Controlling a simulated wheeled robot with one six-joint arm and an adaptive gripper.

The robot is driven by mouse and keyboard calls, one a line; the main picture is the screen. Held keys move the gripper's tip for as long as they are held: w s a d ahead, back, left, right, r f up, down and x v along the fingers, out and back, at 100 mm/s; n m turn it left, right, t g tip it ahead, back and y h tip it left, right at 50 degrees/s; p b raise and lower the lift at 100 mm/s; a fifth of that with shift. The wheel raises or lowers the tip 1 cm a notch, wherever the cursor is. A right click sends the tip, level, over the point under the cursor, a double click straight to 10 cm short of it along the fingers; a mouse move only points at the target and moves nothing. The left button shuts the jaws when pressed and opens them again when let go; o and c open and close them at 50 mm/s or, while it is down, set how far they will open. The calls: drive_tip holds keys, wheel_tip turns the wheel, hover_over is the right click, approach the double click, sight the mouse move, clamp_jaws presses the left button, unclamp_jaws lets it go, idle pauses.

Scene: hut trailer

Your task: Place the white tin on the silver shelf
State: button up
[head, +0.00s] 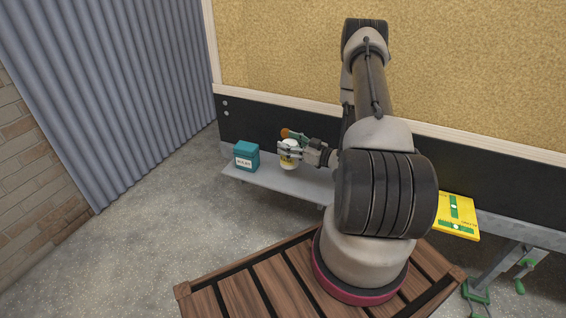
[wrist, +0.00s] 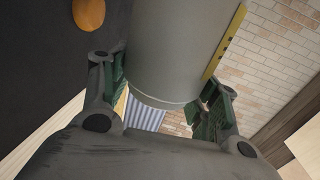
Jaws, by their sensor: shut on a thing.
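The white tin (head: 289,161) has a yellow label and is between the fingers of my gripper (head: 290,150), at the left part of the silver shelf (head: 275,177). In the wrist view the tin (wrist: 178,50) is a large pale cylinder between the two fingers (wrist: 165,95), with a yellow strip on its right side. My gripper is shut on it and reaches in from the right. The tin overlaps the shelf in the head view; I cannot tell whether its base touches the surface. The fingers hide part of the tin.
An orange-brown rounded object (head: 289,133) shows behind my gripper, also in the wrist view (wrist: 88,14). A yellow and green box (head: 456,215) lies farther right. A dark panel backs the shelf.

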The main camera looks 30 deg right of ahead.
drive_tip(key=shift+f, duration=2.95)
drive_tip(key=shift+f, duration=0.15)
drive_tip(key=o, duration=1.3)
drive_tip(key=v, duration=1.2)
